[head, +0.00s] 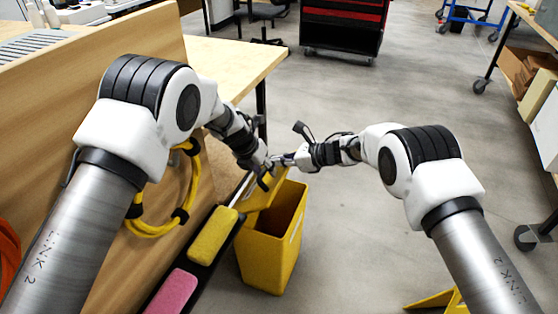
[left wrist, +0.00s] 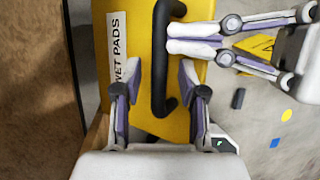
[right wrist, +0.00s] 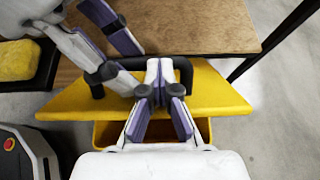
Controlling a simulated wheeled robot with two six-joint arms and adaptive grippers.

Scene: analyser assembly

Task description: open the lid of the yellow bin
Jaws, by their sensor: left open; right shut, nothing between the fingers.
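The yellow bin (head: 272,248) stands on the floor beside the bench, its inside partly showing. Its yellow lid (head: 262,192) is tilted up off the opening; in the right wrist view the lid (right wrist: 75,104) spans above the bin's rim (right wrist: 203,128). The lid carries a black handle (left wrist: 160,62) and a "WET PADS" label (left wrist: 117,50). My left gripper (left wrist: 160,75) is open, a finger on each side of the handle's lower part; I cannot tell whether they touch. My right gripper (right wrist: 159,75) is shut and empty, its tips against or very near the handle.
A wooden bench panel (head: 140,45) with a yellow cable coil (head: 190,190) is at left. A dark rail beside the bin holds a yellow sponge (head: 213,233) and a pink sponge (head: 173,291). A red and black cabinet (head: 343,25) stands behind.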

